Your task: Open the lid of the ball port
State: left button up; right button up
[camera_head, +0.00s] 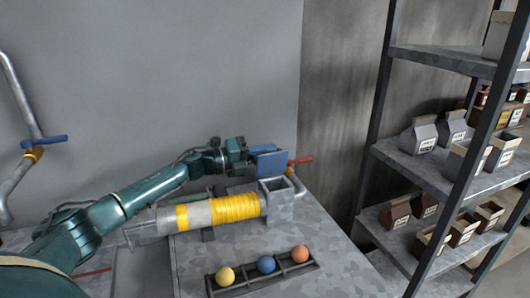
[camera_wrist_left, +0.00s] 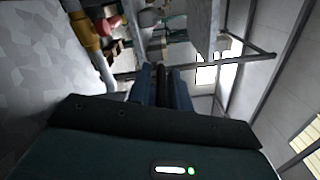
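The ball port (camera_head: 280,200) is a grey square box at the right end of the yellow-wrapped cylinder (camera_head: 212,212). Its top shows a square opening. A blue panel (camera_head: 271,163), which looks like its lid, stands raised above the box at the back. My left gripper (camera_head: 258,150) reaches in from the left at the panel's upper left edge; whether it touches is unclear. In the left wrist view the two fingers (camera_wrist_left: 164,86) lie close together with a dark strip between them. I cannot tell whether they hold anything. My right gripper is out of view.
A rack (camera_head: 262,277) with a yellow, a blue and an orange ball lies on the grey table in front. Shelves (camera_head: 430,170) with cartons fill the right. A pipe with a blue handle (camera_head: 44,141) is at the left.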

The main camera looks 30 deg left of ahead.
pick_arm(q)
jog(key=shift+o, duration=1.2)
jog(key=shift+s+a, duration=0.1)
jog(key=shift+s+a, duration=0.25)
jog(key=b+v, duration=0.3)
jog(key=v, duration=0.9)
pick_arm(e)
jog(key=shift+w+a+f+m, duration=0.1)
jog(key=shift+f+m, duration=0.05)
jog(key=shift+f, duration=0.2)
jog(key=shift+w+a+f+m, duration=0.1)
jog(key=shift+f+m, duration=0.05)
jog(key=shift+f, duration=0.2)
pick_arm(q)
jog(key=shift+s, duration=0.1)
